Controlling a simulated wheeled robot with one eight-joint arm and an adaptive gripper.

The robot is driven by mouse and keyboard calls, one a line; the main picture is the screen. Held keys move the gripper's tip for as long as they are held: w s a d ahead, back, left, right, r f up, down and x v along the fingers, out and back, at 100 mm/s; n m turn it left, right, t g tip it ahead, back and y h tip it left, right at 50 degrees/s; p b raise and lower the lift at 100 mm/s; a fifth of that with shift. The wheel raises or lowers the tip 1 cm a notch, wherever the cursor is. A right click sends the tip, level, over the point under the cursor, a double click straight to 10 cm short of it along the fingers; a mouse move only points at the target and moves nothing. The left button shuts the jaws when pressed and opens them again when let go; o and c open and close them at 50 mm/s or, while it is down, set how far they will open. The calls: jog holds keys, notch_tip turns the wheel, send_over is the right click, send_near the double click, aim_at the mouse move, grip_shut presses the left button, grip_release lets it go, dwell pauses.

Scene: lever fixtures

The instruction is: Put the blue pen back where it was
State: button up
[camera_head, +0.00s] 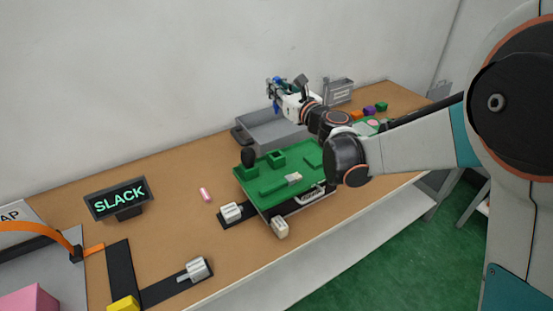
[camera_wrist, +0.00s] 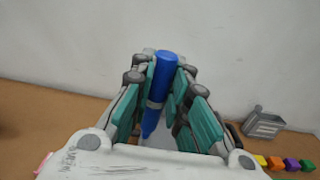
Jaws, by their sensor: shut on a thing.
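My gripper (camera_head: 275,96) is raised over the back part of the table, above the grey tray (camera_head: 283,138). In the wrist view, my gripper (camera_wrist: 163,100) is shut on the blue pen (camera_wrist: 166,70). The pen stands lengthwise between the teal finger pads, with its thick end at the top of the picture and a narrower end lower down. A grey band crosses its middle. In the head view only small blue bits show at the fingers, so the pen's tilt there is hard to tell.
A green board (camera_head: 265,183) on a fixture stands before the tray. A grey bin (camera_head: 339,91) and several coloured cubes (camera_head: 369,111) are at the back right. A SLACK sign (camera_head: 118,198), a pink piece (camera_head: 205,195) and a lever fixture (camera_head: 196,268) are at left.

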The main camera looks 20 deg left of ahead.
notch_tip(320, 180, down, 20)
jog(key=b, duration=0.6)
jog(key=shift+r+b, duration=0.2)
jog(key=shift+b, duration=0.1)
jog(key=shift+f, duration=0.1)
jog(key=shift+f, duration=0.15)
jog(key=o, duration=0.8)
jog(key=shift+r, duration=0.25)
jog(key=p+v, duration=0.2)
jog(key=v, duration=1)
jog(key=shift+s, duration=0.1)
jog(key=shift+f, duration=0.1)
